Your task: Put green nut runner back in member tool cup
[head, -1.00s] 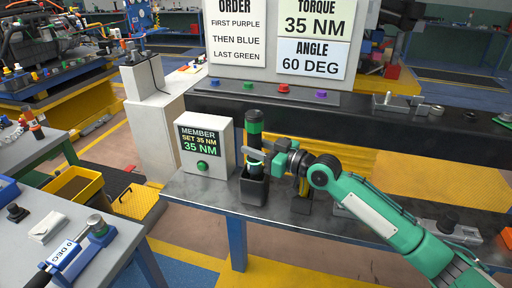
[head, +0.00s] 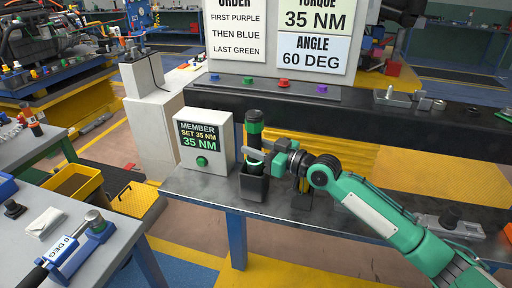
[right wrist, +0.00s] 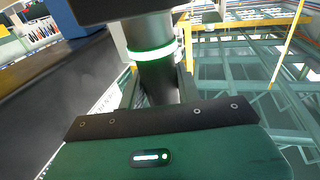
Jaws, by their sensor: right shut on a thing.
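The green nut runner (head: 254,127), a dark upright cylinder with green bands, stands in my right gripper (head: 258,158). The gripper's fingers are shut on its middle. In the right wrist view the nut runner (right wrist: 152,52) shows a glowing green ring between the fingers (right wrist: 158,92). The dark member tool cup (head: 254,188) is directly below, on the grey bench beside the member display box. The tool's lower end is at the cup's mouth; how deep it sits inside is hard to tell. My left gripper is not in view.
The white member display box (head: 204,146) reads 35 NM and stands just left of the cup. A second dark holder (head: 302,198) stands to the right, partly behind my arm. A dark ledge with coloured buttons (head: 265,88) runs behind. The bench front (head: 215,195) is clear.

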